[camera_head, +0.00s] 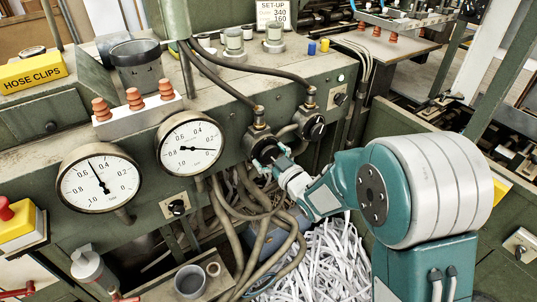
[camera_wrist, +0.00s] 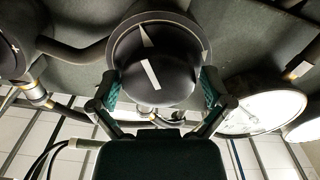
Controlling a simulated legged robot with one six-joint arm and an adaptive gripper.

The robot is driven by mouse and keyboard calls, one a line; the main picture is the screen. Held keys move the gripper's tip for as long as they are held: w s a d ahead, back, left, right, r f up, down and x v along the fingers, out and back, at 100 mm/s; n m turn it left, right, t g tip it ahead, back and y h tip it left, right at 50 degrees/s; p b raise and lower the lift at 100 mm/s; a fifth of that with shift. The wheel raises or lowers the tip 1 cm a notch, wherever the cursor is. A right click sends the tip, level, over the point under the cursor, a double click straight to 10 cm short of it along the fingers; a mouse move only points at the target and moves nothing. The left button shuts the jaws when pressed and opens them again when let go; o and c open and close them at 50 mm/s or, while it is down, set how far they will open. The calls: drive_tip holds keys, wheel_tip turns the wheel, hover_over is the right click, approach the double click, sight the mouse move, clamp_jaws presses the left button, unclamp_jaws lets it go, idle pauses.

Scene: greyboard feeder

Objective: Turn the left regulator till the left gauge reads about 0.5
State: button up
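The left gauge (camera_head: 98,185) is a round white dial at the left of the panel in the head view. The left regulator (camera_head: 257,141) is a dark knob on the panel, partly hidden by my gripper (camera_head: 272,163). In the wrist view, the regulator's round black knob (camera_wrist: 158,82) with a white line lies between the two fingers of my gripper (camera_wrist: 161,88). The fingers stand on either side of it, with a slight gap seeming to show at the right one.
The right gauge (camera_head: 190,144) has its needle pointing right. The right regulator (camera_head: 312,126) sits close beside the left one. Hoses (camera_head: 240,210) hang below the panel, over shredded paper (camera_head: 330,265). A red-topped yellow button box (camera_head: 18,225) is at far left.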

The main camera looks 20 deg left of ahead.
drive_tip(key=v, duration=1.2)
drive_tip(key=shift+w, duration=0.1)
drive_tip(key=s+d+r+m+h, duration=0.1)
drive_tip(key=d+r+m+h, duration=0.25)
drive_tip(key=d+h, duration=0.4)
drive_tip(key=s+d+r+m+h, duration=0.1)
drive_tip(key=d+r+m+h, duration=0.25)
drive_tip(key=d, duration=0.65)
drive_tip(key=s+d+r+m+g+h, duration=0.1)
drive_tip(key=s+d+m+g, duration=0.2)
drive_tip(key=s, duration=0.6)
drive_tip(key=s+d+r+m+g+h, duration=0.1)
drive_tip(key=s+d+m+g, duration=0.1)
drive_tip(key=s, duration=0.6)
drive_tip(key=shift+s+d+m+g+h, duration=0.3)
drive_tip(key=shift+s+d+m+g, duration=0.1)
drive_tip(key=shift+m+g, duration=0.15)
